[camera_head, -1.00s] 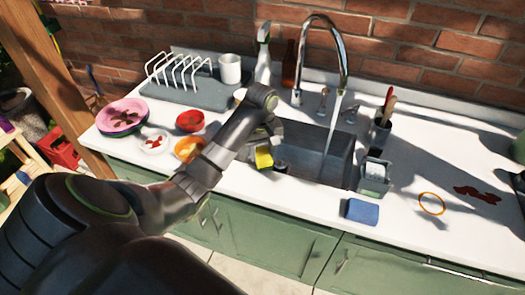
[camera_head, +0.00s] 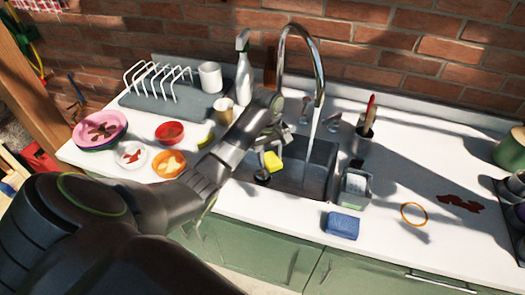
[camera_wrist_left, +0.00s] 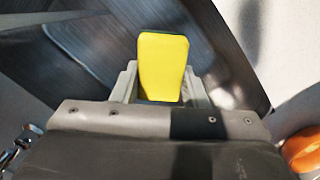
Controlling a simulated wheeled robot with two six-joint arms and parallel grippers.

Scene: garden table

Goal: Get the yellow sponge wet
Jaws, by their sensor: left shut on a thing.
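The yellow sponge (camera_head: 273,161) is held in my left gripper (camera_head: 268,152), over the left part of the sink (camera_head: 318,158). In the left wrist view the sponge (camera_wrist_left: 163,66) stands between the two fingers, which are shut on it. The chrome tap (camera_head: 317,58) arches over the sink, and a stream of water (camera_head: 311,130) falls from it into the basin. The sponge is to the left of the stream and apart from it. My right gripper is not in view.
A blue sponge (camera_head: 342,225) lies on the counter in front of the sink. A caddy (camera_head: 353,185) and a utensil pot (camera_head: 362,140) stand right of the basin. Bowls (camera_head: 170,164), a dish rack (camera_head: 160,78) and a spray bottle (camera_head: 243,75) are at the left and back.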

